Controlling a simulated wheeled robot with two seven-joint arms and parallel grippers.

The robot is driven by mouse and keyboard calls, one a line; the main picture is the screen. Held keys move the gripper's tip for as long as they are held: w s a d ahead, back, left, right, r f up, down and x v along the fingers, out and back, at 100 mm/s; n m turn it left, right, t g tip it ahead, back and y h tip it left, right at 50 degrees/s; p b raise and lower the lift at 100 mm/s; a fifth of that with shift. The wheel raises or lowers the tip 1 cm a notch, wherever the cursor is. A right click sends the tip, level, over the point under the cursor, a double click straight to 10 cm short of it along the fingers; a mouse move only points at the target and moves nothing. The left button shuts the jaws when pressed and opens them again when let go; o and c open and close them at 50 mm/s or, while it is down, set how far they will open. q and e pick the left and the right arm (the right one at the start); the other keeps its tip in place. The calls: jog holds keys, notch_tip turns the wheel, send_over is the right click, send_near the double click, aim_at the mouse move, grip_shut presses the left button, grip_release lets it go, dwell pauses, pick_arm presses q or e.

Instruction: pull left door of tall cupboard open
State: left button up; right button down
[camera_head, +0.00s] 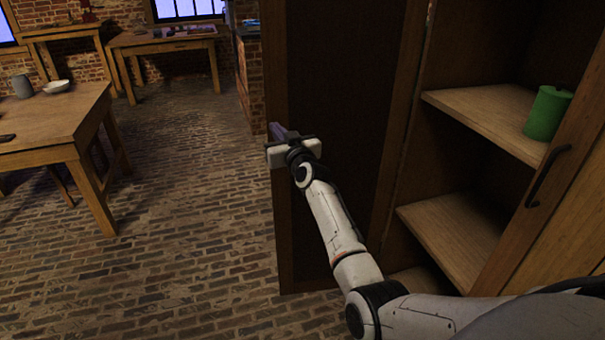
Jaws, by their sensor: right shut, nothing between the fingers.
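The tall cupboard's left door (340,90), a brown wooden frame with a dark panel, stands swung open at the middle of the head view. Open shelves show to its right. My right arm reaches up from the bottom right, across the front of the door. My right gripper (282,132) is at the door's free left edge, shut with nothing between its fingers. Whether it touches the edge I cannot tell. The left door's handle is not visible. My left gripper is not in view.
A green jar (547,113) stands on the upper shelf (480,110); a lower shelf (455,235) looks empty. The right door (560,200) with a dark handle (548,176) is at far right. A wooden table (50,125) stands left; the brick floor (190,220) between is clear.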

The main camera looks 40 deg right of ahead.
jog(key=shift+w+d, duration=0.15)
jog(key=shift+w, duration=0.2)
jog(key=s+a+p, duration=0.4)
jog(key=s+a, duration=0.4)
jog(key=s, duration=0.3)
jog(key=shift+s+a, duration=0.15)
jog(key=shift+a, duration=0.05)
